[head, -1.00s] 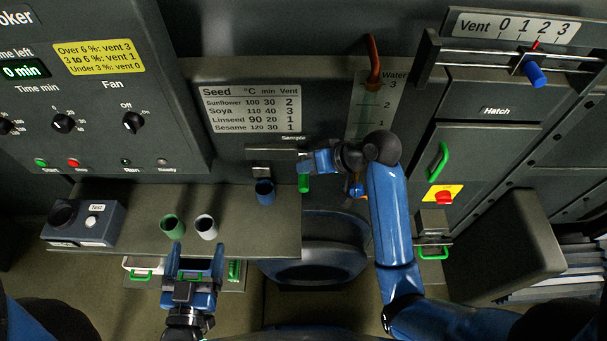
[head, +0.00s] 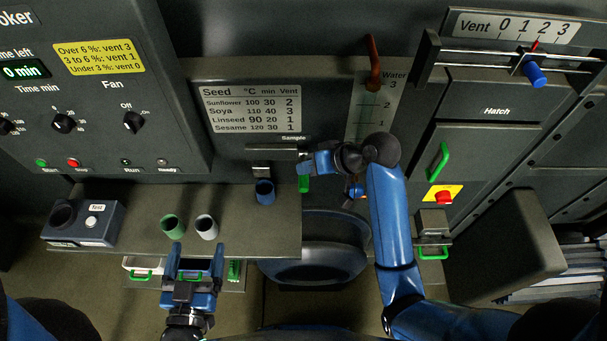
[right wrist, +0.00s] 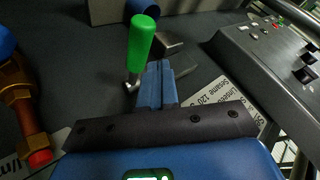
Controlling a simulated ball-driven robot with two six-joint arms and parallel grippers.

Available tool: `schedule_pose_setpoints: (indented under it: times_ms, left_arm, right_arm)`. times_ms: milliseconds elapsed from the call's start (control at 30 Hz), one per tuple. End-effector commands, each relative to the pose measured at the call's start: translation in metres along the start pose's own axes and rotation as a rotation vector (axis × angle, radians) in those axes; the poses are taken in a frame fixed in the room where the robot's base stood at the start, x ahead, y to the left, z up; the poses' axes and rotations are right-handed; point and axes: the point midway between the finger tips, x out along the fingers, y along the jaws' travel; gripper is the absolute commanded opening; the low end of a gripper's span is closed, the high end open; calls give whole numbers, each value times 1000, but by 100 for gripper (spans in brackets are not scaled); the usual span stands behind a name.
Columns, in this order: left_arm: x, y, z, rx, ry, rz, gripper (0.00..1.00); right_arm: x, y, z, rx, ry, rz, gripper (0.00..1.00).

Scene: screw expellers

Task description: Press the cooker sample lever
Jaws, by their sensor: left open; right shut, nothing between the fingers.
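The sample lever's green handle (head: 304,184) hangs below the "Sample" label (head: 293,138) on the cooker front. It also shows in the right wrist view (right wrist: 141,46), on a bent metal rod. My right gripper (head: 306,168) is shut and empty, right by the lever. In the right wrist view its closed blue fingers (right wrist: 157,84) are just right of the handle's lower end; I cannot tell whether they touch. A blue cup (head: 265,191) stands on the shelf left of the lever, below the sample outlet (head: 261,172). My left gripper (head: 194,262) is open and empty at the shelf's front edge.
A green cup (head: 172,226) and a white cup (head: 206,227) stand on the shelf (head: 130,205) ahead of my left gripper. A test box (head: 84,221) sits at the shelf's left. A brass valve (right wrist: 25,110) with a red end is left in the right wrist view.

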Motion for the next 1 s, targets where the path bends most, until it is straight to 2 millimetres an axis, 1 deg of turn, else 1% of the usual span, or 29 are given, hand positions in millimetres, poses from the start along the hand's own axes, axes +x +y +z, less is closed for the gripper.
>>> schedule_pose_setpoints:
  times_ms: [1000]
  left_arm:
    - [0, 0, 2, 0, 0, 0, 86]
  right_arm:
    - [6, 5, 5, 0, -2, 0, 0]
